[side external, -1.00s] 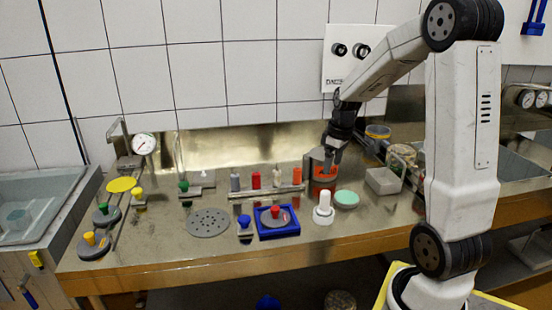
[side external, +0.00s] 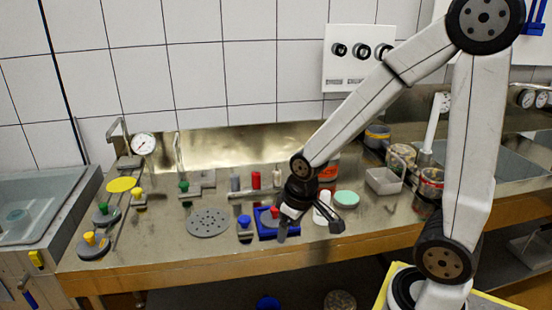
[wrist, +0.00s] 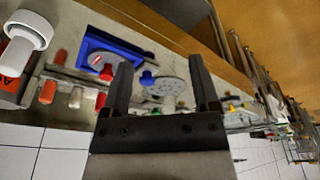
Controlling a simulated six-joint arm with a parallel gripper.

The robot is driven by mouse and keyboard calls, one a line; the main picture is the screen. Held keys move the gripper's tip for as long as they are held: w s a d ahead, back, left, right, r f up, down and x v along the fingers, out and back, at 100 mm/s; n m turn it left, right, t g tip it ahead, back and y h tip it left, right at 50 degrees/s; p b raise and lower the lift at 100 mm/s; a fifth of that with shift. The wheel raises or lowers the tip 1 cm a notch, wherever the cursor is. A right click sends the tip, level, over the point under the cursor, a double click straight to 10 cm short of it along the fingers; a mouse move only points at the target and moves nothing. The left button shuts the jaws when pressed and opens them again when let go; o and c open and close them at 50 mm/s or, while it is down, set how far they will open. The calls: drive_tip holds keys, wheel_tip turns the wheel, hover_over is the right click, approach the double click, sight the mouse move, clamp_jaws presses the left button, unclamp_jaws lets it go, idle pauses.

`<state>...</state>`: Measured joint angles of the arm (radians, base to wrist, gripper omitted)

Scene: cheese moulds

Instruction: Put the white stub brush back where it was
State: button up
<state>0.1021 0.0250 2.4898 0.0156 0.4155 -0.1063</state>
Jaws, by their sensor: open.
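The white stub brush (side external: 322,211) stands upright on the steel bench, right of the blue tray, partly covered by my gripper in the side view. In the wrist view the brush (wrist: 22,40) shows at the upper left, outside the fingers, with its round head and white handle. My gripper (side external: 309,231) is open and empty, low over the front of the bench near the blue tray and the brush. In the wrist view nothing is between the fingers (wrist: 161,62); the bench lies beyond them.
The blue tray (side external: 263,234) holds a red-knobbed disc. A blue-knobbed piece (side external: 244,228) and a perforated disc (side external: 208,223) lie left of it. A pale green disc (side external: 347,198) is right of the brush. A rack with coloured handles (side external: 238,194) and an orange-labelled container (side external: 328,172) stand behind.

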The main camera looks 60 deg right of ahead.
drive_tip(key=a, duration=0.1)
drive_tip(key=s+a, duration=0.1)
drive_tip(key=a+f, duration=0.1)
drive_tip(key=shift+s, duration=0.3)
